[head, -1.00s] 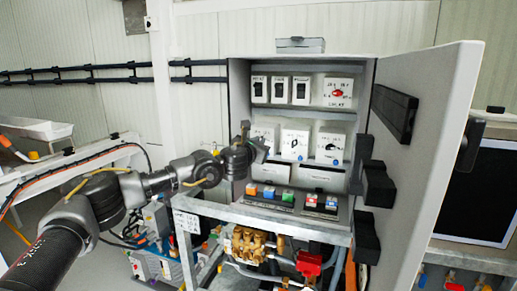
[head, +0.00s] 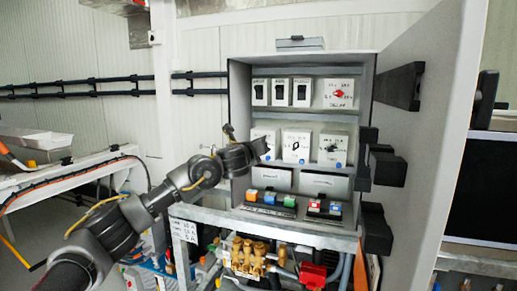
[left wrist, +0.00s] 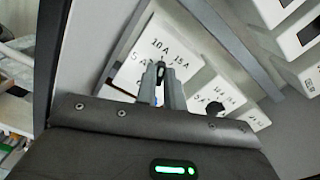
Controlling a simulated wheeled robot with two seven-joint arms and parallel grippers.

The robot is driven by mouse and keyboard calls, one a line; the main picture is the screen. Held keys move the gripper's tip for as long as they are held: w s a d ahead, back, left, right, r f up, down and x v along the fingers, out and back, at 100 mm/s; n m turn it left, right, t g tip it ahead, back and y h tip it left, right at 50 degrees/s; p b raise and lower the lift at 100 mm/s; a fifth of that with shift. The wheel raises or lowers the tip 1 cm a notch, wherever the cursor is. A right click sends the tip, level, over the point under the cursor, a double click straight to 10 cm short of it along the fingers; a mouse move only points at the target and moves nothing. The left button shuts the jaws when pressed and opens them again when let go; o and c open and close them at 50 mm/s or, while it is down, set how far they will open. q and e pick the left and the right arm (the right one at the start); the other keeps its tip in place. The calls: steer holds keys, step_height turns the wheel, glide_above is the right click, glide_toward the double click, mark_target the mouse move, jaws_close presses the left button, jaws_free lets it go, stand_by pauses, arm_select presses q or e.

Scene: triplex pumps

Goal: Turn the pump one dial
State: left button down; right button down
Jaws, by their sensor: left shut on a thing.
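A white dial plate (left wrist: 172,38), marked 5 A, 10 A and 15 A, is close ahead in the left wrist view. It is the leftmost plate (head: 262,131) of the cabinet's middle row in the head view, partly hidden by my gripper. I cannot read a pump name on it. My left gripper (head: 265,147) is at this plate, and in the left wrist view its fingers (left wrist: 162,80) are shut on the small dark dial knob (left wrist: 160,70). The fingers hide much of the knob. My right gripper is not in view.
Two more dial plates (head: 296,146) (head: 332,149) stand to the right in the same row. A red switch (head: 340,92) is above, and coloured buttons (head: 270,198) are below. The open cabinet door (head: 430,120) bounds the right side.

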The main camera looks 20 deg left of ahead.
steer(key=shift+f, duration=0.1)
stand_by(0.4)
arm_select(q)
steer(key=c, duration=1.5)
jaws_free()
